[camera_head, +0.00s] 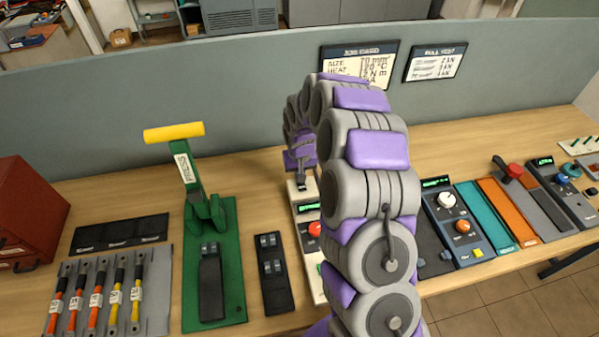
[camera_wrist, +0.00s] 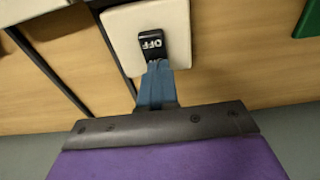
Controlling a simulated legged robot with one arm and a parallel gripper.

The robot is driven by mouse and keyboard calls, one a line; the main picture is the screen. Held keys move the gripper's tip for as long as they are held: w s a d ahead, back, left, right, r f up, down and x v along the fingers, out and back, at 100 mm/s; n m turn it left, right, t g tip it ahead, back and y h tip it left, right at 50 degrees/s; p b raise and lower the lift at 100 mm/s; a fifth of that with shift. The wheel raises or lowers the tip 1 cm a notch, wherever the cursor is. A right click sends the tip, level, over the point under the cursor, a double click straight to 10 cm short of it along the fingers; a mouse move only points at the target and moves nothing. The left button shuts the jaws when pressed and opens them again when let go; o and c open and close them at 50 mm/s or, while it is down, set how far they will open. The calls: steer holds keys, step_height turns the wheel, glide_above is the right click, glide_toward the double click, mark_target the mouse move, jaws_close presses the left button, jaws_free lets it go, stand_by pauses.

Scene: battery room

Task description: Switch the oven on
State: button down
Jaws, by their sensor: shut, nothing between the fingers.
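A black rocker switch (camera_wrist: 152,44) reading OFF sits on a cream plate (camera_wrist: 120,28) in the wrist view. My gripper (camera_wrist: 157,66) is shut and empty, its blue fingertips at the lower edge of the switch. They overlap it in the picture; I cannot tell whether they press on it. In the head view my gripper (camera_head: 301,184) is at the far end of a cream unit (camera_head: 300,238), which has a green display (camera_head: 308,209) and a red knob (camera_head: 314,229). My arm hides much of this unit, and the switch does not show clearly there.
A green press (camera_head: 216,260) with a yellow handle (camera_head: 174,132) stands left of the cream unit, with a black tray (camera_head: 277,288) between. A blue control box (camera_head: 470,245) is to the right. A grey partition (camera_head: 230,110) runs behind the wooden bench.

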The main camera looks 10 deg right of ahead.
steer(key=shift+w+f+g+p, duration=0.1)
steer(key=shift+f+g+p, duration=0.55)
steer(key=shift+g+p, duration=0.6)
steer(key=shift+f+g, duration=0.2)
steer(key=shift+g, duration=0.15)
steer(key=shift+s+f, duration=0.15)
steer(key=shift+s, duration=0.25)
steer(key=shift+s+f+g, duration=0.15)
steer(key=shift+s+g, duration=0.15)
steer(key=shift+s, duration=0.3)
steer(key=w+r+p, duration=0.1)
steer(key=w+r, duration=0.1)
steer(key=r, duration=0.7)
steer(key=w+r+t+p, duration=0.1)
steer(key=w+r, duration=0.2)
steer(key=r, duration=0.7)
steer(key=shift+w, duration=0.2)
